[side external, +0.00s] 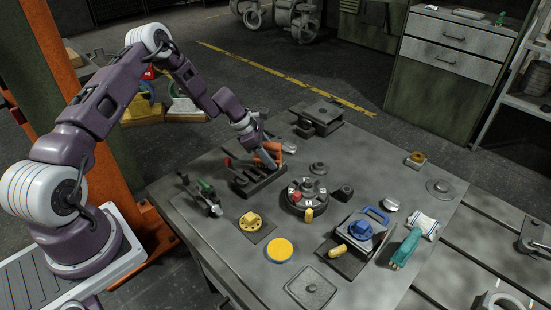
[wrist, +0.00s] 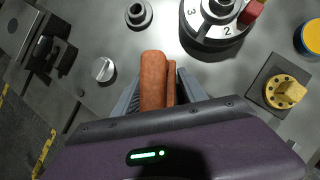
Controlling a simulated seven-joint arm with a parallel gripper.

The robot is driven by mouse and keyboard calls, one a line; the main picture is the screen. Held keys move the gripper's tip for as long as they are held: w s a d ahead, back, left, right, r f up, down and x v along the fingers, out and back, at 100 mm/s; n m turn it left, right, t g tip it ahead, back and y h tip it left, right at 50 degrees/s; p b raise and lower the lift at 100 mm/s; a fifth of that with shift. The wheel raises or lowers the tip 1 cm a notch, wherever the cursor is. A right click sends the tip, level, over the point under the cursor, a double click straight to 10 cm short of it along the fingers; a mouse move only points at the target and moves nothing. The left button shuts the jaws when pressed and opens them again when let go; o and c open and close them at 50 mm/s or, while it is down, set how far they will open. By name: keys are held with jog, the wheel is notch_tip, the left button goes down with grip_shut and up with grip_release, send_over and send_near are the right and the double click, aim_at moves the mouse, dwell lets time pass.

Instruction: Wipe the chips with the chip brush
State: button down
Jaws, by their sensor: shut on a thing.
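My gripper (side external: 266,157) is shut on a reddish-brown handled thing, which looks like the chip brush, over the dark slotted rack (side external: 258,180). In the wrist view, the brush handle (wrist: 153,80) lies between the two grey fingers of my gripper (wrist: 160,98). A second reddish-brown piece shows just beside the handle. No bristles can be made out. I cannot make out chips in either view.
A round numbered dial (side external: 303,195) stands right of the rack. A yellow flanged knob (side external: 251,222), yellow disc (side external: 279,250), blue-handled block (side external: 361,230) and teal-handled thing (side external: 406,248) spread over the grey table. Clear surface lies between the disc and the front plate (side external: 311,287).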

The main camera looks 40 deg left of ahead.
aim_at(265, 147)
jog(key=a, duration=0.3)
jog(key=shift+w+a+r, duration=0.3)
jog(key=shift+w, duration=0.05)
jog(key=shift+w+d+r, duration=0.1)
jog(key=shift+r, duration=0.1)
jog(key=shift+s+d+r, duration=0.1)
jog(key=shift+r, duration=1.25)
jog(key=shift+s+d+r, duration=0.1)
jog(key=shift+r, duration=1.2)
notch_tip(265, 147, up, 3)
